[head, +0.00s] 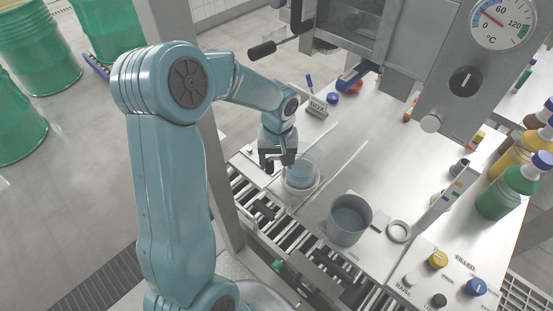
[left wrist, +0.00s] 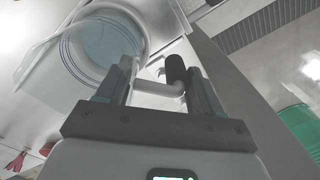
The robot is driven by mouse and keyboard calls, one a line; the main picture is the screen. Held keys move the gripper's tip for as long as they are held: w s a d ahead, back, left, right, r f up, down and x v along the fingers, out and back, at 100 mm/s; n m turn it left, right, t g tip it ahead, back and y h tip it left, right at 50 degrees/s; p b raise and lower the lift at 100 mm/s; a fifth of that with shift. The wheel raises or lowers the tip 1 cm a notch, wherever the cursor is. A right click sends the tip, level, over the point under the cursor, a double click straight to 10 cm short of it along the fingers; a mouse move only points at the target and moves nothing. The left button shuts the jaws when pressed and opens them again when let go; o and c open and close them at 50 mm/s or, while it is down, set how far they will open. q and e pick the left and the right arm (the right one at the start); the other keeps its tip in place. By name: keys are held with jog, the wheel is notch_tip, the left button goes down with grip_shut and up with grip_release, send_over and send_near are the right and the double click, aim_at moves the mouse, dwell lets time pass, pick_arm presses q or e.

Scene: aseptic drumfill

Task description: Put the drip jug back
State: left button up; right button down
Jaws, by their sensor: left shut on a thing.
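The drip jug (head: 303,172) is a clear, see-through jug at the left edge of the steel table. It stands upright at a round white holder (head: 302,190); I cannot tell whether it rests fully in it. In the left wrist view the jug (left wrist: 72,62) shows blue lines around its wall. My left gripper (head: 280,160) is beside the jug on its left, and its fingers (left wrist: 160,88) are shut on the jug at its handle side. The fingers partly hide the handle. My right gripper is in neither view.
A grey pot (head: 349,218) and a metal ring (head: 399,231) are to the right of the jug. A roller conveyor (head: 290,245) runs along the front. A small box sign (head: 317,107) stands behind. Bottles (head: 496,198) line the right side. The middle of the table is largely clear.

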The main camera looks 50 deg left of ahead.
pick_arm(q)
jog(key=shift+f+b, duration=0.45)
jog(key=shift+f, duration=0.1)
jog(key=shift+r, duration=0.1)
jog(key=o, duration=1.5)
jog(key=shift+c, duration=0.2)
jog(key=shift+r, duration=0.15)
jog(key=shift+w+r+p, duration=0.1)
jog(key=shift+r+p, duration=0.7)
jog(key=shift+r, duration=0.1)
notch_tip(320, 180, up, 10)
jog(key=shift+r, duration=0.1)
jog(key=shift+d+r, duration=0.1)
jog(key=shift+r, duration=0.35)
